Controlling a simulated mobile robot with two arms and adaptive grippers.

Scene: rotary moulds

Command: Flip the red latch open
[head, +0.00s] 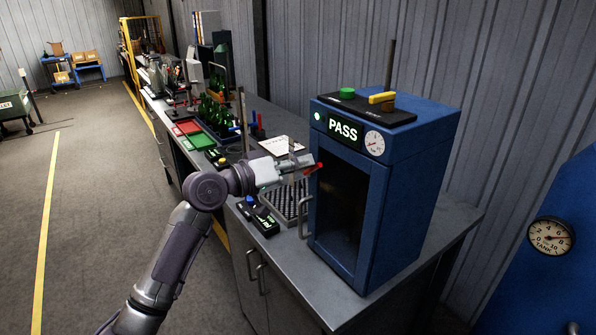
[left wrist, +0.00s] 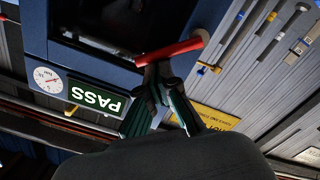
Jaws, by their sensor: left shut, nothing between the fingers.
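In the head view the latch (head: 313,169) shows as a small red piece at the cabinet's left front edge, partly hidden by my gripper. My left gripper (head: 299,163) is shut and empty, with its fingertips at the latch. In the left wrist view the left gripper (left wrist: 157,70) has its tips right at the bar; I cannot tell if they touch. The cabinet's dark-windowed door looks closed. My right gripper is not in view.
The cabinet carries a lit PASS display (head: 343,130), a dial (head: 375,142) and a door handle (head: 303,218). A grey rack (head: 283,204) and a small black device (head: 258,217) lie on the bench. Green bottles (head: 212,112) stand farther back. Floor left of the bench is free.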

